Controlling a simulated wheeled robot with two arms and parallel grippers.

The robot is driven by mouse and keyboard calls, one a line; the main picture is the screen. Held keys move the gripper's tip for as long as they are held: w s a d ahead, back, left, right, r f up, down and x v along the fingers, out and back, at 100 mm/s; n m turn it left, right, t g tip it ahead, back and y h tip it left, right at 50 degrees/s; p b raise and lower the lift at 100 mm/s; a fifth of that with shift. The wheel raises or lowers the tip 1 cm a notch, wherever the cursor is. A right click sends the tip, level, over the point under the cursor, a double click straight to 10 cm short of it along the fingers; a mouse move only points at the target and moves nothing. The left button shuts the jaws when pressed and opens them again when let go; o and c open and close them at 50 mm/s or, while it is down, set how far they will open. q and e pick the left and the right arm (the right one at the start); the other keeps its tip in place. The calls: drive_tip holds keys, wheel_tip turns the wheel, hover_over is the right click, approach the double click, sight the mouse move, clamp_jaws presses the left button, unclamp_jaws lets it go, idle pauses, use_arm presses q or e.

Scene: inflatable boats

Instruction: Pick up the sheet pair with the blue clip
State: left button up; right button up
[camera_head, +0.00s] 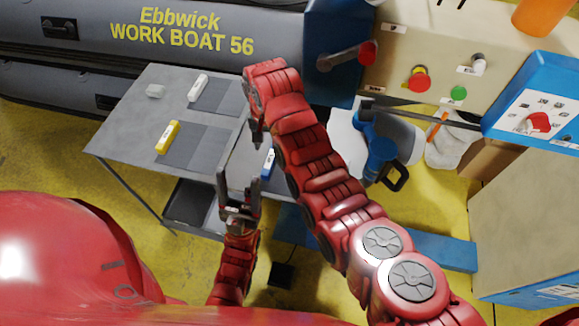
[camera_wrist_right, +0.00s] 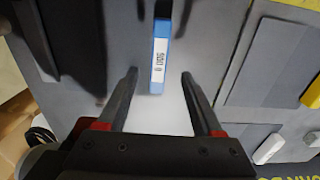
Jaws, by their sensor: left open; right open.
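The blue clip (camera_head: 268,163) is a small labelled bar near the table's right edge, partly beside my right arm. A grey sheet area (camera_head: 246,158) lies to its left, partly hidden by my arms. In the right wrist view the blue clip (camera_wrist_right: 159,58) lies ahead, roughly centred between the fingers, with grey sheet surface (camera_wrist_right: 207,40) to its right. My right gripper (camera_head: 257,135) points down over the table; its fingers (camera_wrist_right: 159,75) are apart and empty. My left gripper (camera_head: 239,190) is open and empty at the table's front edge, below the blue clip.
A grey boat (camera_head: 80,45) lies behind.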

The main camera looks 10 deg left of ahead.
sight(270, 159)
drive_tip(key=shift+s+d+f+p, duration=0.1)
drive_tip(key=shift+s+f+p, duration=0.1)
drive_tip(key=shift+f+p, duration=1.55)
drive_tip(key=shift+f, duration=1.15)
clamp_jaws()
